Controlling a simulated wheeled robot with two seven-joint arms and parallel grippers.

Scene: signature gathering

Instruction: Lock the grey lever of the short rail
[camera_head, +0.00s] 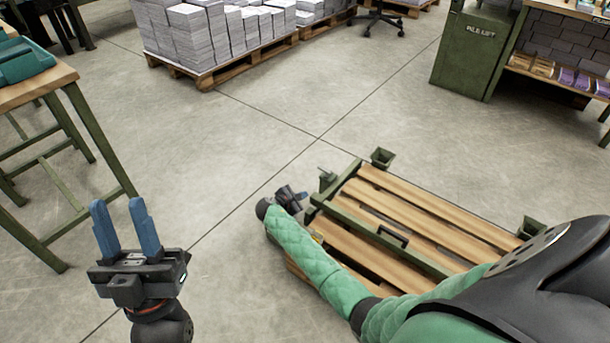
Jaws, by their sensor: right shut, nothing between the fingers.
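A wooden pallet (440,214) lies on the floor at the right with green metal rails on it. The short rail (338,184) runs along its left end. A small grey-green lever (326,176) stands up at that rail's outer side; I cannot tell its lock position. My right gripper (303,195) is shut and empty, just left of and below the lever, and appears apart from it. A long rail (385,238) with a dark handle (393,236) crosses the pallet. My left gripper (118,203) is open and empty over bare floor, far from the rails.
Green corner cups (382,157) stand at the pallet's far corners. My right arm covers its near part. A wooden table (40,85) stands at the left, stacked paper on a pallet (235,73) at the back, and a green cabinet (475,50) at the back right. The middle floor is clear.

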